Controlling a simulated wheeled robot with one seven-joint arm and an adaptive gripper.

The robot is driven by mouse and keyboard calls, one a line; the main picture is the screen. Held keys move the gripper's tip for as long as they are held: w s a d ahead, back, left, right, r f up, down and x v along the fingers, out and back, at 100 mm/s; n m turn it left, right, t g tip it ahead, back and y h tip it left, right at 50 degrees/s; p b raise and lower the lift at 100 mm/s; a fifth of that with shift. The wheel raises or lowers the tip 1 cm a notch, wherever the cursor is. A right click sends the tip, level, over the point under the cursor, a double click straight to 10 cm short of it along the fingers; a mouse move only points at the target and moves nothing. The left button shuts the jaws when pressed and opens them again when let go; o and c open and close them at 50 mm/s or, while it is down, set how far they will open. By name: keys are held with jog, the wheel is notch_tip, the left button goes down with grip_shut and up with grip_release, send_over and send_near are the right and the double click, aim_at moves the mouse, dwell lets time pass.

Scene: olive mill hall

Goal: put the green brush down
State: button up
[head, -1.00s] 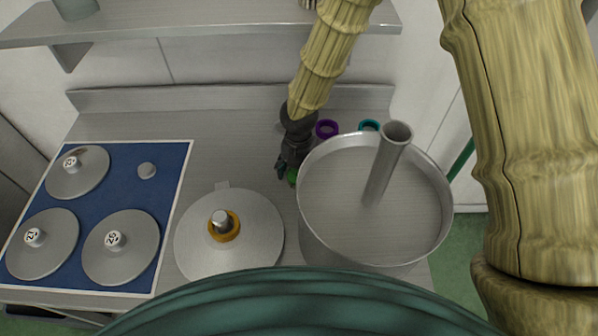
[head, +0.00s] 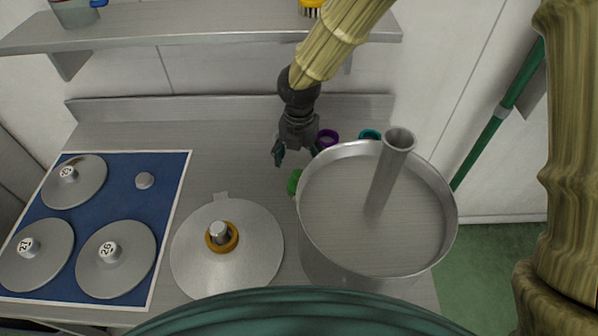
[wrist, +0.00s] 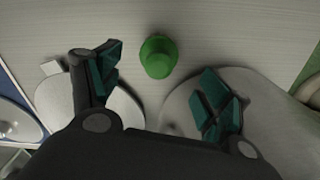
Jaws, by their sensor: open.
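The green brush (wrist: 158,56) rests on the steel worktop, seen from above in the wrist view as a round green shape. In the head view only a green part of it (head: 294,182) shows, just left of the large steel pot and partly hidden by it. My gripper (head: 297,157) is open above and behind the brush, apart from it. In the wrist view the spread fingers of my gripper (wrist: 158,88) stand to either side with nothing between them.
The steel pot (head: 330,255) with an upright tube stands close on the right. A round lid disc with an orange ring (head: 262,262) lies front left. Purple (head: 328,137) and teal (head: 369,136) rings sit behind the pot. A blue board (head: 125,187) with numbered discs is at left.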

jog(key=shift+r, duration=1.1)
